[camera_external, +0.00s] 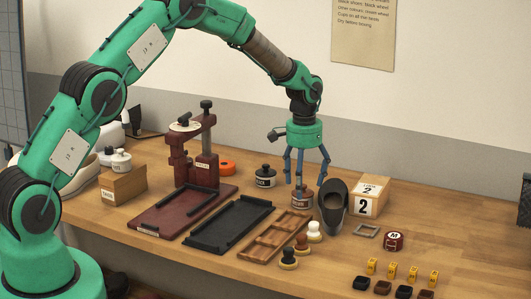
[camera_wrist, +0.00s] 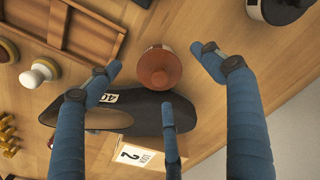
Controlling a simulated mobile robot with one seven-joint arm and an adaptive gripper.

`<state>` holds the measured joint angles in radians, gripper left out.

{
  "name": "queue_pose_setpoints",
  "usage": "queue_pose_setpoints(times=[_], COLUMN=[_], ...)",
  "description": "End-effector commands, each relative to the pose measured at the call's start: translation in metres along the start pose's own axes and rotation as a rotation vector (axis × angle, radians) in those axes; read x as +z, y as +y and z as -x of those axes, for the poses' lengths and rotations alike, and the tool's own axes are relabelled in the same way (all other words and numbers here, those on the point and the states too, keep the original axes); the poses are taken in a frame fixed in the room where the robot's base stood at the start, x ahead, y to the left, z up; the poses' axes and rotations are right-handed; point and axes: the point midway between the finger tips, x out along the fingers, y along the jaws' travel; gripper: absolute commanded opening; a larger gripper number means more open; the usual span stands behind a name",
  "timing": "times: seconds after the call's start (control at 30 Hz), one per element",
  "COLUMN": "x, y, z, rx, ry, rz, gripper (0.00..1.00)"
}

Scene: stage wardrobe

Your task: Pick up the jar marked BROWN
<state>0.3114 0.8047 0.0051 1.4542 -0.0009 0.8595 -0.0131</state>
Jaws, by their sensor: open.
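A jar with a reddish-brown lid (camera_external: 300,203) stands on the table just left of a dark shoe; its pale label is too small to read surely. In the wrist view its round brown lid (camera_wrist: 160,70) shows from above, with a knob in the middle. My gripper (camera_external: 303,178) is open and points down over this jar. In the wrist view, the blue fingers of my gripper (camera_wrist: 158,72) are spread to the left, right and below the lid, with gaps between them and it. I cannot tell whether the fingertips have come below the lid.
The dark shoe (camera_external: 334,207) stands close on the right, beside a box marked 2 (camera_external: 370,193). A black-lidded jar (camera_external: 265,177) stands behind left. A wooden compartment tray (camera_external: 262,247) and several round brushes (camera_external: 314,231) lie in front. A red press (camera_external: 201,165) stands farther left.

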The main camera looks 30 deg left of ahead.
Motion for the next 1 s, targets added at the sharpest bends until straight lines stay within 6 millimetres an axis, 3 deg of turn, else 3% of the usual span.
queue_pose_setpoints(times=[0.03,0.2,0.83,1.0], x=[0.010,0.011,0.009,0.008], y=[-0.001,-0.001,0.000,0.000], z=[-0.022,-0.036,-0.037,-0.036], rx=[-0.001,-0.001,0.000,0.000], ry=[-0.026,-0.026,-0.021,-0.019], rz=[0.001,0.001,0.001,0.001], gripper=[0.69,0.69,0.70,0.36])
